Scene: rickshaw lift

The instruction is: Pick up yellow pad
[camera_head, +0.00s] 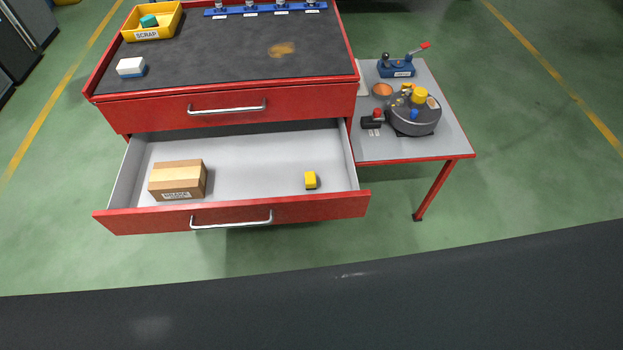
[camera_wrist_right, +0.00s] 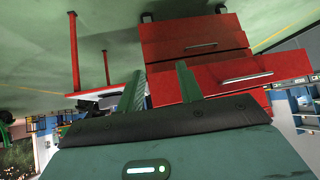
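The yellow pad (camera_head: 310,181) is a small yellow block with a dark underside. It lies on the light grey floor of the open drawer (camera_head: 250,165), toward the drawer's right side, in the head view. My right gripper (camera_wrist_right: 161,74) shows only in the right wrist view. Its two green fingers stand apart with nothing between them. The red cabinet and its drawers appear upside down beyond the fingers there, at a distance. The pad cannot be made out in that view. My left gripper is in neither view.
A cardboard box (camera_head: 177,181) sits in the drawer's left part. The red cabinet's top (camera_head: 230,58) holds a yellow scrap bin (camera_head: 152,20) and a white block (camera_head: 131,66). A side table (camera_head: 400,149) with a round grey device (camera_head: 414,113) stands at the right.

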